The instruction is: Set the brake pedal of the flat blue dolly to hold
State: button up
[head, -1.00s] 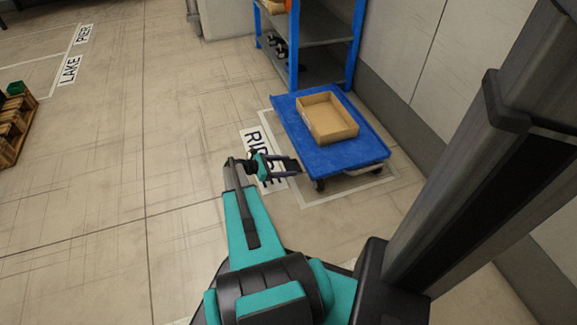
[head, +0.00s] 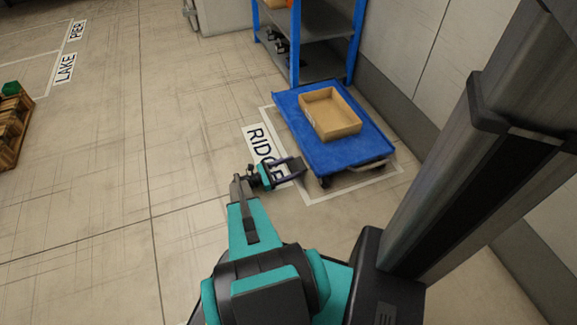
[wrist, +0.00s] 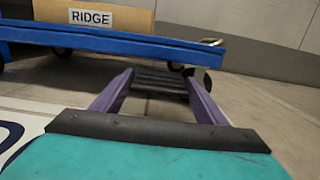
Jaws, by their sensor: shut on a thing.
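The flat blue dolly (head: 350,155) stands on the floor at the right of the head view. Its blue edge (wrist: 130,42) crosses the top of the wrist view. My gripper (head: 297,165) is low beside the dolly's near left side. In the wrist view its two purple fingers (wrist: 160,80) stand apart, with a dark ridged plate (wrist: 160,84) between their tips. This plate looks like the brake pedal, and my gripper is shut on it. The pedal's link to the dolly and its setting cannot be made out.
An open cardboard box (head: 331,113) sits on the dolly, labelled RIDGE in the wrist view (wrist: 95,17). A blue shelf rack (head: 310,45) stands behind, with a wall to the right. A wooden pallet (head: 12,130) is at far left.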

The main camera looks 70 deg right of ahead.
jog(key=shift+w+a+f+h, duration=0.2)
jog(key=shift+w+f+h, duration=0.1)
jog(key=shift+h, duration=0.1)
jog(key=o, duration=1.4)
jog(key=shift+o, duration=0.6)
jog(key=shift+s+d, duration=0.1)
jog(key=shift+s, duration=0.05)
